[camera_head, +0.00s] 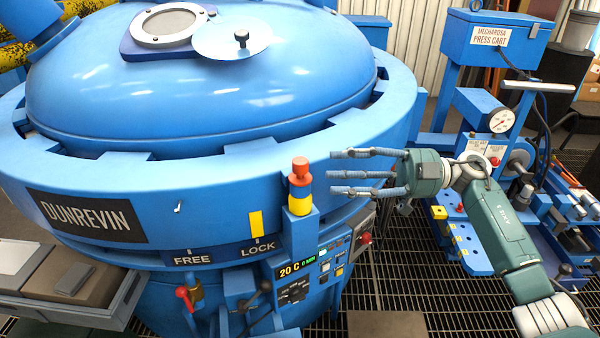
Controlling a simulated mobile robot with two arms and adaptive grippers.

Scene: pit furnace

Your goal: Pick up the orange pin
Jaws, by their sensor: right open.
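The orange pin (300,171) stands upright at the front rim of the blue furnace, its orange-red head above a yellow collar (300,205) in a blue bracket. The pin's lower part is hidden. My right gripper (336,173) is open and empty, its grey fingers pointing left toward the pin's head. A small gap shows between the fingertips and the pin in the picture; the depth between them is hard to tell. My left gripper is not in view.
The furnace's wide blue rim (190,195) with FREE and LOCK labels fills the left. Below the pin is a control panel (310,275) with a lit display. Grated floor lies between.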

